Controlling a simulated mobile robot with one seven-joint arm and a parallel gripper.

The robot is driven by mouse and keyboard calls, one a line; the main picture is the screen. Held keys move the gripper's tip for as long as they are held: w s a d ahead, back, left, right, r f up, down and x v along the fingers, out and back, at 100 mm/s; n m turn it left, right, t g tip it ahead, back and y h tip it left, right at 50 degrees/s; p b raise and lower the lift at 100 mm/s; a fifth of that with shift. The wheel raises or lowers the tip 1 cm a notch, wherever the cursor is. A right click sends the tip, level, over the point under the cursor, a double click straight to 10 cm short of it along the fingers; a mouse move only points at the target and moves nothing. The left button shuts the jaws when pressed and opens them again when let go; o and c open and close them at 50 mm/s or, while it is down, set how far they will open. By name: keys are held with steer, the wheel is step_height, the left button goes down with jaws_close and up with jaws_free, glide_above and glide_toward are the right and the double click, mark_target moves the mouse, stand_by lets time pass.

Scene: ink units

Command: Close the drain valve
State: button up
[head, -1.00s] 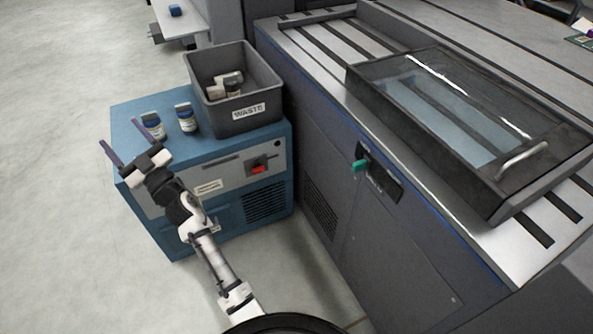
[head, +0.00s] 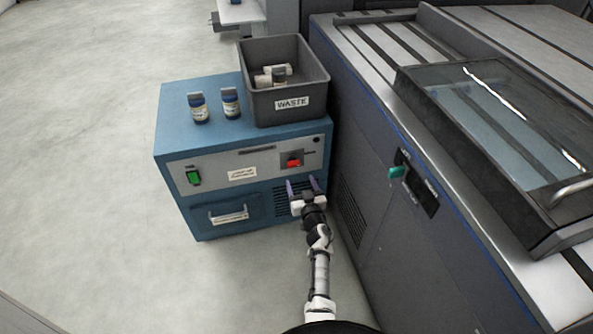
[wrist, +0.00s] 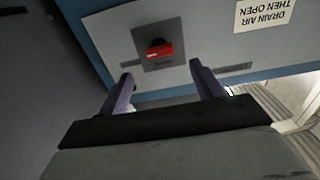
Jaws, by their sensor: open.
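A red handle (head: 294,162) sits on a dark square plate on the front panel of the blue cabinet (head: 205,100); it looks like the drain valve. In the wrist view the red handle (wrist: 158,48) shows just beyond and between my fingertips, lying roughly sideways. My gripper (head: 301,185) is open and empty, in front of the cabinet and slightly below the handle in the head view. In the wrist view my gripper (wrist: 162,72) has its two fingers wide apart, and nothing touches them. An upside-down label (wrist: 265,12) reads "DRAIN AIR THEN OPEN".
The cabinet also has a green switch (head: 194,178) and a drawer handle (head: 229,217). Two jars stand on top beside a grey waste bin (head: 262,104). The large dark machine (head: 370,215) with a teal knob (head: 397,172) stands close on the right. The floor at left is clear.

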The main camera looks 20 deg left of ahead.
mark_target(294, 166)
steer(key=b+x, duration=0.3)
steer(key=x, duration=0.4)
steer(key=shift+w+a+f, duration=0.15)
steer(key=shift+w, duration=0.05)
steer(key=shift+w+a+b, duration=0.3)
steer(key=shift+w, duration=0.15)
steer(key=shift+c, duration=0.5)
steer(key=c, duration=0.9)
